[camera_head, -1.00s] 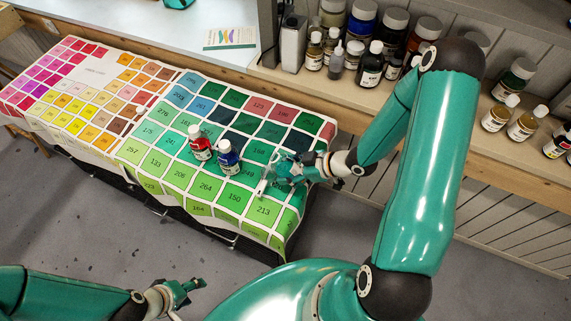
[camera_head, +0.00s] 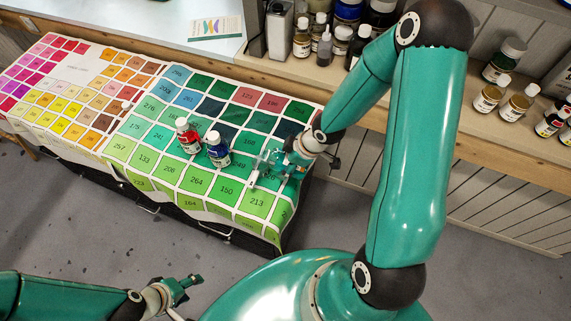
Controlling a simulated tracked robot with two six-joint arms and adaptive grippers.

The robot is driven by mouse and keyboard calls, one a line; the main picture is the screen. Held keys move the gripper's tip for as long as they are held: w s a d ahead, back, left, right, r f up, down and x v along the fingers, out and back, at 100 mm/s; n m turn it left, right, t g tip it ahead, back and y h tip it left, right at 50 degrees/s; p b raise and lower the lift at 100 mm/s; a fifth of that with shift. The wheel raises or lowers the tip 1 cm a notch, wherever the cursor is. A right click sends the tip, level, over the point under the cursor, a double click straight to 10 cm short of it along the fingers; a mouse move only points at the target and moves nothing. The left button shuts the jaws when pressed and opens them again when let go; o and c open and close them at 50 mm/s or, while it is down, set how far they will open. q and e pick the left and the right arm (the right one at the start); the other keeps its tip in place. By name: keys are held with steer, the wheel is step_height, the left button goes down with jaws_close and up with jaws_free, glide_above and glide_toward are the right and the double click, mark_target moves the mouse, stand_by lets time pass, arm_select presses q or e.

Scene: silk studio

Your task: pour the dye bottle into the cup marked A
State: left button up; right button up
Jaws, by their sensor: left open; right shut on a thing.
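A red bottle (camera_head: 187,138) and a blue bottle (camera_head: 217,152), both with pale caps, stand upright side by side on the colour-chart cloth. My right gripper (camera_head: 265,171) is just right of the blue bottle, over the green squares. It is shut on a small pale thing (camera_head: 254,180); whether this is a cup or a bottle is unclear, as the fingers cover much of it. My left gripper (camera_head: 183,289) is open and empty at the lower left, over the floor and away from the table. I cannot make out a cup marked A.
The cloth-covered table (camera_head: 144,183) has clear squares left of the bottles. A small pale object (camera_head: 126,106) stands there, too small to identify. A shelf (camera_head: 480,133) behind holds several bottles and jars. A card (camera_head: 215,27) lies on the white worktop (camera_head: 135,25).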

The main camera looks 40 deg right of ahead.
steer(key=shift+g+h+b, duration=0.7)
steer(key=shift+g+b, duration=0.1)
steer(key=shift+b, duration=1.45)
steer(key=shift+r+g+b, duration=0.2)
steer(key=shift+g+b, duration=0.1)
steer(key=shift+b, duration=0.25)
steer(key=shift+s+g+h, duration=0.1)
steer(key=shift+g+h, duration=0.3)
steer(key=shift+h, duration=0.1)
steer(key=shift+r, duration=0.1)
